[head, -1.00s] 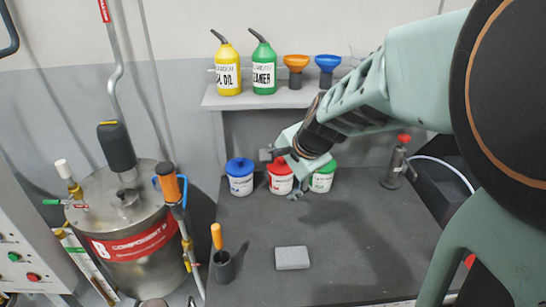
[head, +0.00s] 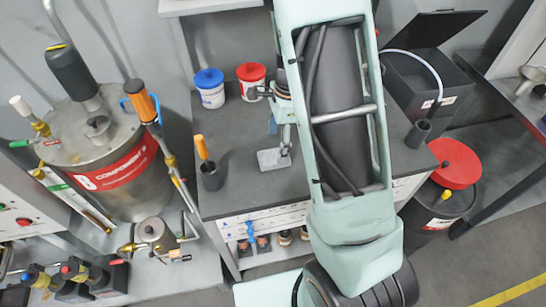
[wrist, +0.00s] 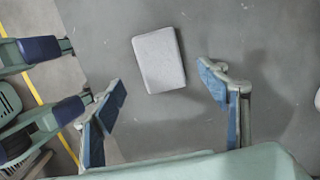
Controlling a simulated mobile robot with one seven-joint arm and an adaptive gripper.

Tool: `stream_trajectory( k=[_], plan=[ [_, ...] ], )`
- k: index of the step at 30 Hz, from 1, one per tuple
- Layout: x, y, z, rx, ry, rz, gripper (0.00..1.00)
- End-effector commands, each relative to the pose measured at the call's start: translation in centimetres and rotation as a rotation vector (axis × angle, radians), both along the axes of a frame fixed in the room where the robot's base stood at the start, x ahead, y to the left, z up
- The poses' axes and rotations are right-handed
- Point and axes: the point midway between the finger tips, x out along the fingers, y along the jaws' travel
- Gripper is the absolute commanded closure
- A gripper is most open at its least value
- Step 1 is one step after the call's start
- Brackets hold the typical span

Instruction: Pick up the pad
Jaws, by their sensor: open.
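The pad (head: 272,160) is a light grey rectangular block lying flat on the dark grey workbench (head: 236,132) near its front edge. In the wrist view the pad (wrist: 159,60) lies ahead of and between my open fingers, slightly left of centre. My gripper (wrist: 165,90) has its blue-faced fingers spread wide with nothing between the tips. In the head view my gripper (head: 279,140) is above the bench close to the pad, partly hidden by my arm. The gap in height between fingers and pad is hard to tell.
A blue-lidded tub (head: 209,90) and a red-lidded tub (head: 250,80) stand at the bench's back. A steel tank (head: 110,165) is further left. Bench around the pad is clear.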

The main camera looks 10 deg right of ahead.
Motion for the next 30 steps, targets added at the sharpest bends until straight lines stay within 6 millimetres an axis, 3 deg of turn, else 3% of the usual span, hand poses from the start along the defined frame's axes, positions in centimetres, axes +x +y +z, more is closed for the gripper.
stream_trajectory(
  k=[16,25,30],
  plan=[
    [0.0,0.6,-5.7,-0.001,0.001,0.0,0.32],
    [0.0,0.7,-6.1,-0.001,-0.002,0.001,0.32],
    [0.0,0.7,-6.1,-0.001,-0.002,0.001,0.49]
  ],
)
